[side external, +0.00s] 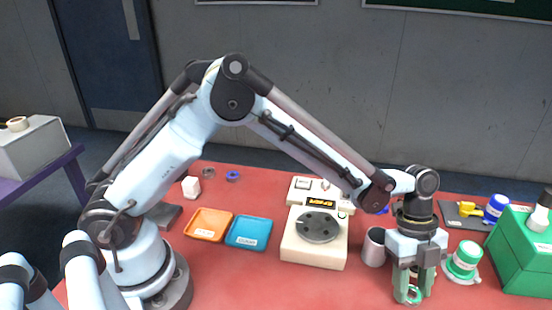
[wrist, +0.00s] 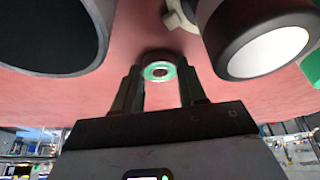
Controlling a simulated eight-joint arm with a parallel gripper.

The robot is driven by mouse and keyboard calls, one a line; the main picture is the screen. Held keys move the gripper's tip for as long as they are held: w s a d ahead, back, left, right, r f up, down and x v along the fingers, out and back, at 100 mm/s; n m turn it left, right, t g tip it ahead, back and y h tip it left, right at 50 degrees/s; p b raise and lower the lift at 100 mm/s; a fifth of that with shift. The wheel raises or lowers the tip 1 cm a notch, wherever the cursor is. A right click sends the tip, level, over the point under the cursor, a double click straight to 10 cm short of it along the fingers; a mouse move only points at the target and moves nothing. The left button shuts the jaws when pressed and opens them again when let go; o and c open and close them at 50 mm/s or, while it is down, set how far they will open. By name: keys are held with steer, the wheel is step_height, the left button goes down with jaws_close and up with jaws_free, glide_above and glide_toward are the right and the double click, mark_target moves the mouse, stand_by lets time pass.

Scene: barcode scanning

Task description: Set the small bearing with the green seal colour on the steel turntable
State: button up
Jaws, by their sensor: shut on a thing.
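The small bearing with the green seal (side external: 414,296) is between the fingertips of my gripper (side external: 414,286), low over the red table at the front right. In the wrist view the green ring of the bearing (wrist: 160,72) shows between the two dark fingers (wrist: 160,84), which are shut on it. I cannot tell whether the bearing touches the table. The steel turntable (side external: 318,228) is a round dark disc on the cream scale-like device (side external: 313,252), to the left of my gripper. Nothing lies on the disc.
A grey cup (side external: 374,248) stands between the device and my gripper. A green-lidded jar (side external: 465,256) and a green box (side external: 520,260) are at right. An orange tray (side external: 208,224) and a blue tray (side external: 248,233) lie left of the device. A blue ring (side external: 232,176) lies behind them.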

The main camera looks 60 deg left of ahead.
steer(key=shift+r, duration=0.15)
steer(key=shift+r, duration=0.25)
steer(key=r, duration=0.3)
steer(key=shift+s+d+r, duration=0.2)
steer(key=shift+s+r, duration=0.1)
steer(key=shift+r, duration=0.1)
steer(key=s+d+r, duration=0.5)
steer(key=s+r, duration=0.1)
steer(key=s, duration=0.3)
steer(key=s+a+r+n+t, duration=0.2)
steer(key=a+r+n, duration=0.35)
steer(key=a, duration=0.25)
steer(key=n+t, duration=0.3)
steer(key=n, duration=0.5)
glide_above(320, 226)
steer(key=s+a, duration=0.1)
steer(key=shift+y, duration=0.4)
step_height(320, 226, down, 6)
steer(key=shift+f, duration=2.15)
steer(key=shift+f, duration=0.15)
